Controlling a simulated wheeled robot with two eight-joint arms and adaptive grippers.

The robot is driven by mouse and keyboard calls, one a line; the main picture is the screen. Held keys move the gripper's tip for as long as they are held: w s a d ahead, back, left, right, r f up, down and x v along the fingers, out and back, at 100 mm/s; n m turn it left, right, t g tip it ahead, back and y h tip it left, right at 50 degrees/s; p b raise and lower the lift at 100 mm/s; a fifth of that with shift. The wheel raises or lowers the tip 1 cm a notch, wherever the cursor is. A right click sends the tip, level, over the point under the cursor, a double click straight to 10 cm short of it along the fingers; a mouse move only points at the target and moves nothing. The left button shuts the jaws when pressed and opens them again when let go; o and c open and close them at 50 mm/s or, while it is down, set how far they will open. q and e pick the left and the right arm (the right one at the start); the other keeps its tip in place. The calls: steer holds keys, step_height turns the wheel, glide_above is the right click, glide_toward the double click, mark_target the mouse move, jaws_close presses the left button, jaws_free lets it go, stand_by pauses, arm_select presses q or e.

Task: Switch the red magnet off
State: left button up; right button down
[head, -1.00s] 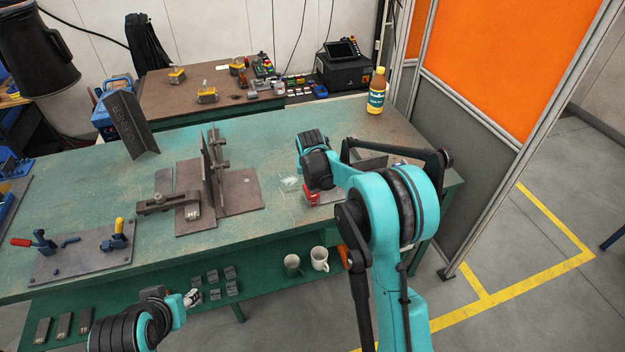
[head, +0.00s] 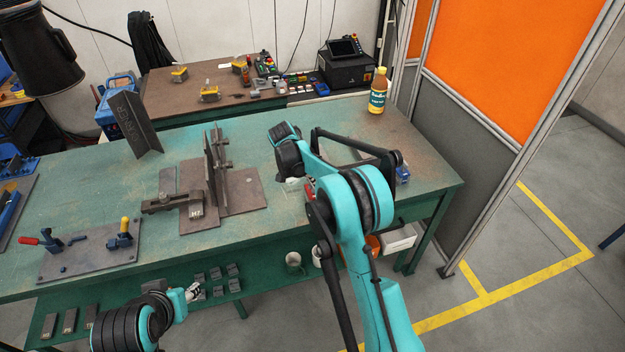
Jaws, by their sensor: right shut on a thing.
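The red magnet (head: 309,188) shows only as a small red patch on the green table (head: 410,190), just below my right wrist; my arm covers most of it. My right gripper (head: 301,178) is at the magnet, mostly hidden behind my own wrist and forearm. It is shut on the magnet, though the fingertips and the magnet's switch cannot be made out. My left gripper (head: 193,292) is low in front of the table, by the lower shelf, away from the magnet. Whether its fingers are open or shut cannot be told.
A steel fixture with upright plates (head: 214,165) stands left of my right gripper. A bottle (head: 377,91) stands at the back right. A blue object (head: 403,174) lies right of my arm. An angle piece (head: 137,125) and a clamp plate (head: 88,255) are at left.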

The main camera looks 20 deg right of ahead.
steer(key=shift+w+m+g+p, duration=0.15)
steer(key=shift+m+g+p, duration=0.3)
steer(key=shift+m, duration=1.05)
steer(key=c, duration=1.6)
jaws_free()
steer(key=shift+c, duration=0.2)
steer(key=shift+r, duration=0.15)
steer(key=v, duration=1.1)
steer(key=shift+a+r, duration=0.3)
steer(key=shift+a, duration=0.05)
